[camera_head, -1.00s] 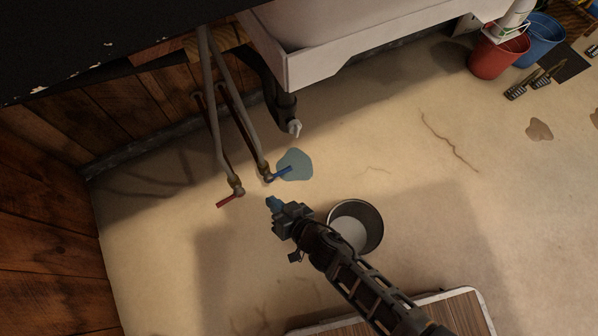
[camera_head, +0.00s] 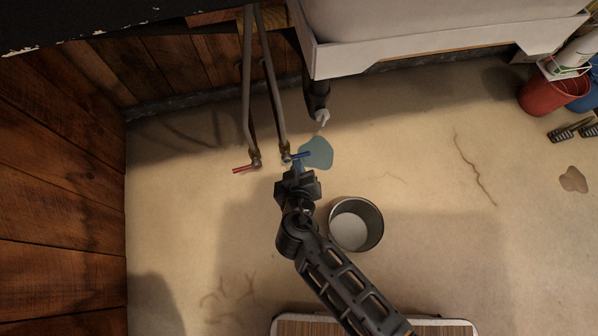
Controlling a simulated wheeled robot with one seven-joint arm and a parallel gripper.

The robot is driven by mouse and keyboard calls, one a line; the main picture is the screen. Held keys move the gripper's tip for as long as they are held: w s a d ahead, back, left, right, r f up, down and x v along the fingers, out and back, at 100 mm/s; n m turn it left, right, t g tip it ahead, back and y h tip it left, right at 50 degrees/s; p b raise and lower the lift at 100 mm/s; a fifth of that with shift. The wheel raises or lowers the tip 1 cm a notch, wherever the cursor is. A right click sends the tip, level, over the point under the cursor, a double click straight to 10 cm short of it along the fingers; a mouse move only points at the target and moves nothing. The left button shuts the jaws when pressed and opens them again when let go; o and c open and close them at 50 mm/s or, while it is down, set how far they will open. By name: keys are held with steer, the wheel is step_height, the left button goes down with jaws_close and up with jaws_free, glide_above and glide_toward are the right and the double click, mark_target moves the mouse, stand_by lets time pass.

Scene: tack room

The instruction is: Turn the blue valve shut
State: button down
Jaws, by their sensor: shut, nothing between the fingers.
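The blue valve (camera_head: 299,156) is a small lever at the lower end of the right-hand pipe, under the sink. Its handle points to the right, across the line of the pipe. I cannot tell whether the fingertips touch the handle. The gripper body hides part of the floor just below the valve.
A red valve lever (camera_head: 245,169) sits on the left pipe, close by. A metal bucket (camera_head: 371,213) stands right of my arm. A blue puddle (camera_head: 317,152) lies beside the valve, below the drain pipe (camera_head: 320,100). The white sink (camera_head: 420,55) overhangs behind.

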mark_target(297, 155)
steer(key=w+f+b, duration=0.3)
steer(key=w+f, duration=0.2)
steer(key=f, duration=0.1)
steer(key=shift+w+d, duration=0.15)
steer(key=shift+d, duration=0.25)
steer(key=shift+f, duration=0.15)
steer(key=shift+w+d+f+m+g+y+b, duration=0.15)
steer(key=shift+d+f+m+g+y+b, duration=0.35)
steer(key=shift+m+y, duration=0.4)
steer(key=shift+d+f, duration=0.1)
